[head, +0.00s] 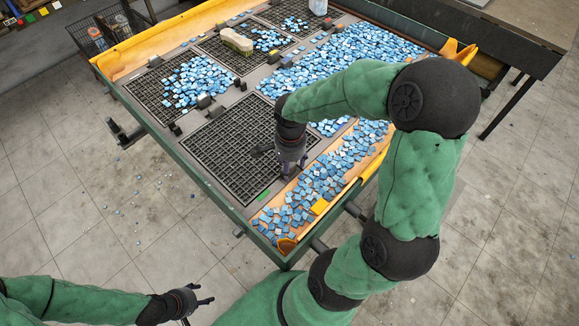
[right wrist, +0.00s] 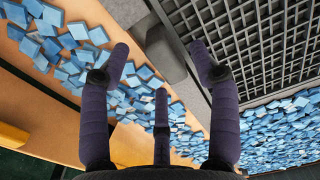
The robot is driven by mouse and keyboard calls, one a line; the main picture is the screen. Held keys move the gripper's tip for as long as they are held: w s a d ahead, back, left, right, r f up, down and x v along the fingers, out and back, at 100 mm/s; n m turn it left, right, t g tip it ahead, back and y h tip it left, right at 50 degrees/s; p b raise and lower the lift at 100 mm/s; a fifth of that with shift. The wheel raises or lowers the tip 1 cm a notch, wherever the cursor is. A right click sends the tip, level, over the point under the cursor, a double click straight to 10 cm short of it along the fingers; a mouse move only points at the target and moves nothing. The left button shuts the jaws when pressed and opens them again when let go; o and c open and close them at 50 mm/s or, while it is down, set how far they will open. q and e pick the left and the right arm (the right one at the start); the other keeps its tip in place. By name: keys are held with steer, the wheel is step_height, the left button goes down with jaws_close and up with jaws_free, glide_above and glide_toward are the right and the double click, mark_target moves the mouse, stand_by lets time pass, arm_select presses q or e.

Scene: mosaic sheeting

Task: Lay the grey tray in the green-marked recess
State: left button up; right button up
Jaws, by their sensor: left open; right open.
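A grey grid tray (head: 222,150) lies in the front part of the table, and it appears flat and level with the frame around it. A green mark (head: 264,195) is on the frame by its near right corner. My right gripper (head: 284,166) is open and empty above the tray's right edge, partly covering it. In the right wrist view the grid (right wrist: 255,40) is at upper right, apart from my spread fingers (right wrist: 160,62). Whether the tray is fully seated cannot be told. My left gripper (head: 201,299) is open and empty, off the table's near left side.
Blue tiles (head: 325,185) fill an orange trough along the right edge and heap on other grids (head: 195,85). A grey block (right wrist: 166,55) stands beside the tray. A sponge-like block (head: 237,41) lies farther back. Small dark blocks line the dividers.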

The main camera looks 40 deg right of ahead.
step_height(320, 180, up, 10)
steer(key=shift+r, duration=0.15)
steer(key=shift+s+r, duration=0.1)
stand_by(0.6)
